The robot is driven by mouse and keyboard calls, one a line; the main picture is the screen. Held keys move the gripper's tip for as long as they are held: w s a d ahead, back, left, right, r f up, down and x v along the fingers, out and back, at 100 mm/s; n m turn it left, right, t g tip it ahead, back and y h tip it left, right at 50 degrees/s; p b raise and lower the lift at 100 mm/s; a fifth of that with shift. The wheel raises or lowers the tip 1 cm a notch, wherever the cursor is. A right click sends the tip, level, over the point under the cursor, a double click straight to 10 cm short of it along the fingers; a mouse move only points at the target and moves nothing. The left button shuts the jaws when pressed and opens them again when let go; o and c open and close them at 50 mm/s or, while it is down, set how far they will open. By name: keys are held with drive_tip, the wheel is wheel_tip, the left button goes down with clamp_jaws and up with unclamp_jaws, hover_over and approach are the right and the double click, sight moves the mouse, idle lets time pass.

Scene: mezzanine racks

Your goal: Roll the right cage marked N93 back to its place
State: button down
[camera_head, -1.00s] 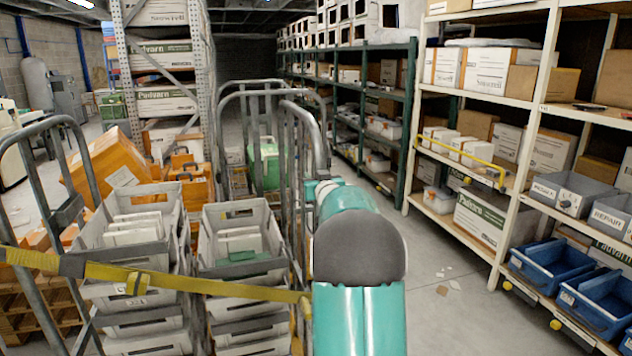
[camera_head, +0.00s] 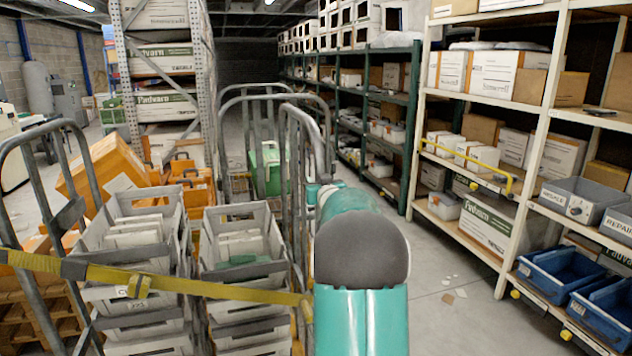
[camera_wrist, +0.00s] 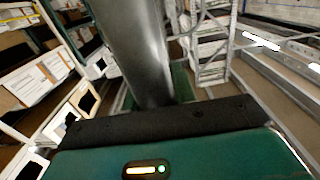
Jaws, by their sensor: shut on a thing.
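A roll cage of grey tubes (camera_head: 288,150) stands close in front of me, filled with stacked grey crates (camera_head: 245,215) holding white packs. A yellow strap (camera_head: 200,286) runs across its front. I cannot read an N93 mark on it. My arm reaches forward along the cage's right side and hides most of my gripper in the head view. In the wrist view my gripper (camera_wrist: 165,122) is shut on a thick grey upright tube (camera_wrist: 135,50), seemingly part of the cage frame. The fingertips are not clearly seen.
White shelving (camera_head: 548,120) with boxes and blue bins (camera_head: 555,285) stands on the right. A clear floor aisle (camera_head: 435,270) with paper scraps lies between it and the cage. Orange crates (camera_head: 105,165) and a grey rack (camera_head: 205,60) stand on the left. A green bin (camera_head: 268,165) is behind.

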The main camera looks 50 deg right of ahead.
drive_tip(key=shift+w+d, duration=0.15)
drive_tip(key=shift+w, duration=0.1)
drive_tip(key=c, duration=1.4)
unclamp_jaws()
drive_tip(key=shift+s, duration=0.1)
drive_tip(key=shift+c, duration=0.2)
drive_tip(key=o, duration=0.3)
drive_tip(key=shift+s+a+r, duration=0.15)
drive_tip(key=shift+a, duration=0.05)
drive_tip(key=v, duration=1.3)
drive_tip(key=shift+s+a, duration=0.1)
drive_tip(key=shift+s, duration=0.1)
